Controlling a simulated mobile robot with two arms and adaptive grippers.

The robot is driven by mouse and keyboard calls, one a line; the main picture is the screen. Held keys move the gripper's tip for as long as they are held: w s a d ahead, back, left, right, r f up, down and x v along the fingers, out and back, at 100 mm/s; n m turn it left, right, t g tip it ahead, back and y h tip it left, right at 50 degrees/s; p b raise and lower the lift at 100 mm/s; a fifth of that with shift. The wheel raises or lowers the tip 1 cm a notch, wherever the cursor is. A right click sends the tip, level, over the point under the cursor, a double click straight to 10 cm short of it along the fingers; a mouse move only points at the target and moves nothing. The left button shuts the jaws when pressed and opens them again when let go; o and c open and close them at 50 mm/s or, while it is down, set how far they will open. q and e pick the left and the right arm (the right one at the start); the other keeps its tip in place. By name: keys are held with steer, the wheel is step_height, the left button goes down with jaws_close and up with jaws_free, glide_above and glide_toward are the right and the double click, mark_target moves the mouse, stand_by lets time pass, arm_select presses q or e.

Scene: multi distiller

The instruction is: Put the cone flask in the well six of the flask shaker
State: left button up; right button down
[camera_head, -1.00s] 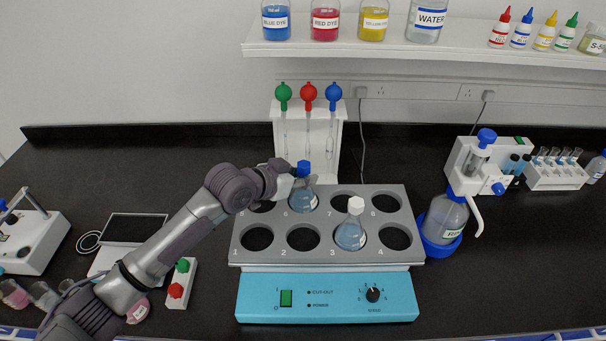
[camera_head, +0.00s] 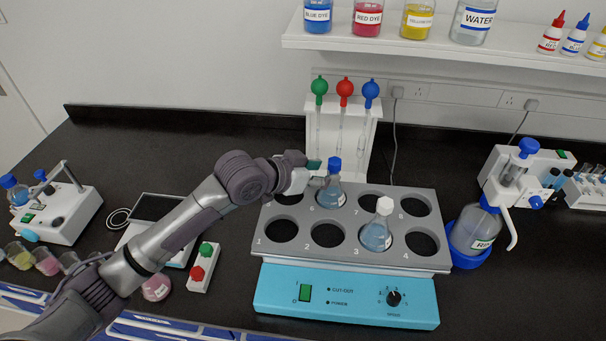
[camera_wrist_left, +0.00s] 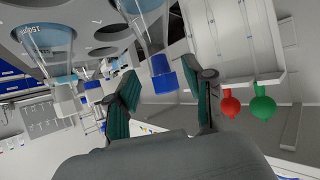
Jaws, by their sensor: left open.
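The blue-capped cone flask (camera_head: 329,194) stands upright in well six of the flask shaker (camera_head: 345,269), in the back row. My left gripper (camera_head: 316,172) is just left of its blue cap in the head view. In the left wrist view, the gripper's teal fingers (camera_wrist_left: 160,82) are spread apart, with the blue cap (camera_wrist_left: 163,78) between them and clear space on both sides. A white-capped flask (camera_head: 376,235) sits in well three. It also shows in the left wrist view (camera_wrist_left: 48,40). My right gripper is not in view.
A pipette stand (camera_head: 343,140) with green, red and blue bulbs is close behind the shaker. A dispenser bottle (camera_head: 475,228) stands to the right. A small box with green and red buttons (camera_head: 203,267) is to the left. The shaker's other visible wells are empty.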

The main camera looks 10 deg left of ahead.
arm_select(q)
steer(key=b+v, duration=0.1)
steer(key=v, duration=0.7)
steer(key=shift+f, duration=0.1)
